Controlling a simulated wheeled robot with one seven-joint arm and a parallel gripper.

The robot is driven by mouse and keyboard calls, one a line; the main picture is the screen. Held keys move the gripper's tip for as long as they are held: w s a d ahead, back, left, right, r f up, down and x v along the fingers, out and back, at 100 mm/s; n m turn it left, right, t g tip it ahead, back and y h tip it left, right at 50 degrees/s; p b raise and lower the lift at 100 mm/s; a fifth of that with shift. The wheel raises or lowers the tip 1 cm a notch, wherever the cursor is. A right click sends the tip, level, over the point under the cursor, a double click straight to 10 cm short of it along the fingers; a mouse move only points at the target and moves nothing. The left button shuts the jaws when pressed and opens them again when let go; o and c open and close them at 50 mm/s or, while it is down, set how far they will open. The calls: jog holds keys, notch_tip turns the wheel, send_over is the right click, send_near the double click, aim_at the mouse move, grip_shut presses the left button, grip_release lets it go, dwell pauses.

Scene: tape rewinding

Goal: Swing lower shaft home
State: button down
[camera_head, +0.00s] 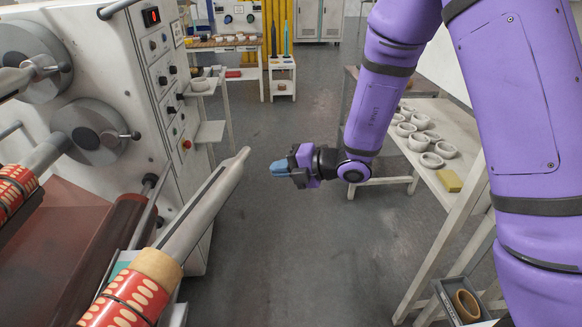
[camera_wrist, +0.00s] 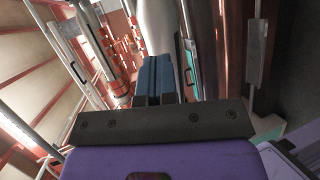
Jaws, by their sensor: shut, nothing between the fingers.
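The lower shaft (camera_head: 205,212) is a grey metal bar with a tapered tip, swung out from the machine and pointing up and right in the head view. A red patterned roll (camera_head: 132,295) with a tan core (camera_head: 157,266) sits on its near part. My gripper (camera_head: 278,168) is to the right of the shaft's tip, with a clear gap between them. Its blue fingers are shut and empty. In the wrist view the blue fingers (camera_wrist: 155,80) are together, and a pale rounded bar behind them may be the shaft; I cannot tell for certain.
The rewinding machine (camera_head: 150,85) with its control panel stands at the left. A white table (camera_head: 440,180) with several pale rings and a yellow block stands at the right. A grey bin (camera_head: 447,290) holds a tan ring. The floor (camera_head: 300,250) between is clear.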

aim_at(242, 172)
jog(key=x, duration=0.8)
jog(key=shift+w+a+f, duration=0.1)
jog(key=shift+a, duration=0.05)
